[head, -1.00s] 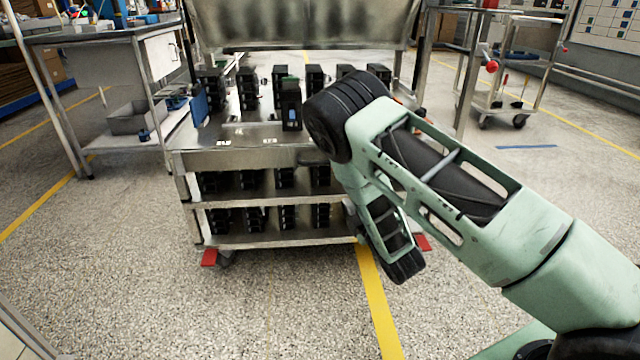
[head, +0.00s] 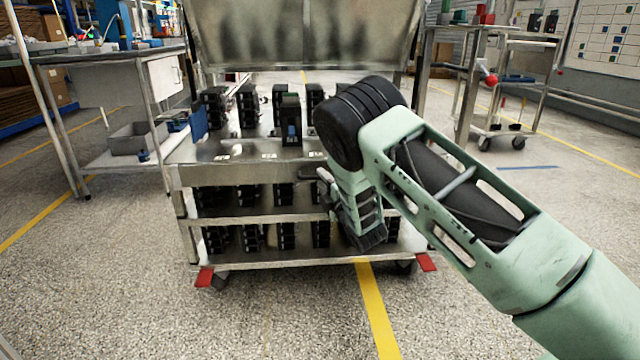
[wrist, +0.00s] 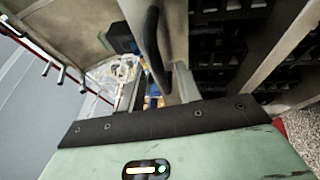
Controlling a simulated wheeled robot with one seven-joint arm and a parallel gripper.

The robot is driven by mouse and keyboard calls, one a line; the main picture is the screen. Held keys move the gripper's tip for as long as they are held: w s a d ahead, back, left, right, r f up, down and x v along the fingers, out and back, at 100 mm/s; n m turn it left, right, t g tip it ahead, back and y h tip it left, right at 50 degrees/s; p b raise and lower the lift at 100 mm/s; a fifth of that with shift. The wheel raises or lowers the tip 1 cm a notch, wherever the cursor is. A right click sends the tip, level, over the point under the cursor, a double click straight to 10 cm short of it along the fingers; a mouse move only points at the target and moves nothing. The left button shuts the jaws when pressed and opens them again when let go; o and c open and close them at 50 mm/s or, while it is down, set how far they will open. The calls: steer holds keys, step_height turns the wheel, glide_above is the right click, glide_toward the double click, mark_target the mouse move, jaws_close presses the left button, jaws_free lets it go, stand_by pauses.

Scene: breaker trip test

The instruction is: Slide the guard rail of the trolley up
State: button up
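The trolley (head: 205,176) is a metal cart with a top deck and lower shelves. The guard rail (head: 245,173) looks like the pale metal strip along the front of the top deck. In the wrist view the strip (wrist: 178,30) runs up the picture with a curved black handle (wrist: 153,45) on it. My gripper (wrist: 158,92) has its two fingers apart, with the handle's lower end appearing between or just beyond them. Contact cannot be told. In the head view my gripper (head: 320,176) is at the trolley's front, right of centre, partly hidden by my wrist.
Several black breakers stand on the deck and shelves; a taller one (head: 290,120) is near the deck's front. A raised metal panel (head: 300,35) is behind. A workbench (head: 110,50) stands left, another cart (head: 500,95) right. The floor in front is clear.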

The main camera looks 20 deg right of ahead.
steer(key=shift+x, duration=1.25)
jaws_close()
step_height(320, 180, up, 7)
steer(key=p, duration=0.4)
steer(key=shift+f, duration=0.2)
jaws_free()
steer(key=shift+s, duration=0.1)
